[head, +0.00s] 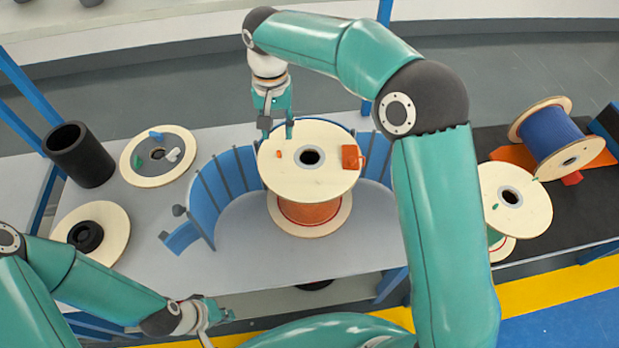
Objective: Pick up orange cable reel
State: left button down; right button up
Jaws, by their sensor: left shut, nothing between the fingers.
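The orange cable reel (308,213) stands upright on the grey table inside a curved blue guard. Its pale wooden top flange has a dark centre hole, a small orange piece and a larger orange-red block on it. My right gripper (277,126) points down at the reel's back-left rim, with its fingers apart and nothing visible between them. I cannot tell whether it touches the flange. My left gripper (212,314) is low at the table's front edge, shut and empty, well away from the reel. Part of it is cut off or hard to make out.
The blue guard (214,196) curves around the reel's back and sides. At left are a black cylinder (77,154) and two wooden discs (150,175) (108,222). At right, on a black surface, are a green reel (518,200) and a tipped blue reel (550,135). The grey table front is clear.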

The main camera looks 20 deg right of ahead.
aim_at(278, 151)
jog(key=shift+a+f, duration=0.15)
jog(key=shift+f, duration=3.05)
grip_shut()
jog(key=shift+r, duration=0.1)
